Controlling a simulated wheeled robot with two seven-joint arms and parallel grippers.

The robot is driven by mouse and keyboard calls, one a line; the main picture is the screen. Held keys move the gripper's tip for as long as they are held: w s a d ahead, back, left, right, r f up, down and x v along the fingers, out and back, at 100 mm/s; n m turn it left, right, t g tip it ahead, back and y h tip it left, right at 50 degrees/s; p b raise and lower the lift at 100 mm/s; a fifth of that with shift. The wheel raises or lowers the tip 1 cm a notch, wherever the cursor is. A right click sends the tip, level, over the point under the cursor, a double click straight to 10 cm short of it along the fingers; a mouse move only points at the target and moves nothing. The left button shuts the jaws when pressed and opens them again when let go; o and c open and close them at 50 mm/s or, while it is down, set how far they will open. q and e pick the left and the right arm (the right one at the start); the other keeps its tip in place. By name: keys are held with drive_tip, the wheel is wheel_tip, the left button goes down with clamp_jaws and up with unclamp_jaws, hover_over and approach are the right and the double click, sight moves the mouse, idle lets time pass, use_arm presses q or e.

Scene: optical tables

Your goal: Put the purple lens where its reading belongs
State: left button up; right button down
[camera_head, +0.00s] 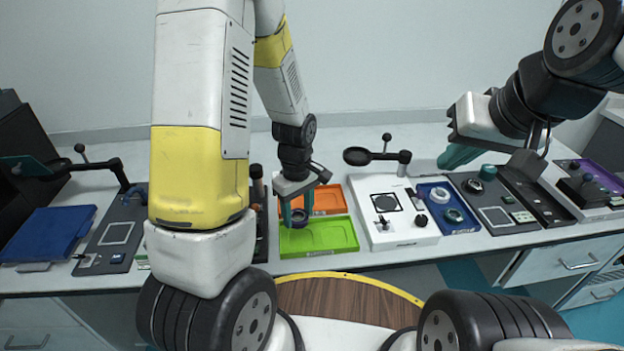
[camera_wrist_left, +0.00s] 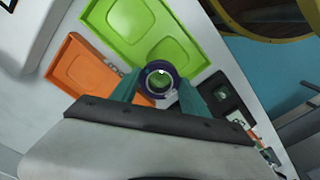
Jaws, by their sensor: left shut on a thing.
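My left gripper (camera_head: 297,211) points down, shut on the purple lens (camera_wrist_left: 147,85), a dark purple ring with clear glass. In the head view the lens (camera_head: 299,220) hangs between the teal fingers, over where the green tray (camera_head: 335,238) meets the orange tray (camera_head: 328,202). In the wrist view the green tray (camera_wrist_left: 118,22) shows behind and through the lens, and the orange tray (camera_wrist_left: 85,85) lies to its left. Whether the lens touches a tray is unclear. My right gripper (camera_head: 460,155) is raised at the right, its teal fingers seen from the side.
A white instrument (camera_head: 405,236) with a round-headed arm stands right of the trays. Beside it is a blue tray (camera_head: 462,226) with round parts, then a dark panel (camera_head: 490,193) and a purple tray (camera_head: 603,172). A blue case (camera_head: 45,235) lies far left.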

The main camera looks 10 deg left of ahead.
use_arm(q)
hover_over(297, 204)
drive_tip(key=shift+w+f, duration=0.1)
drive_tip(key=shift+f, duration=2.2)
drive_tip(key=shift+f, duration=0.15)
drive_tip(key=o, duration=1.4)
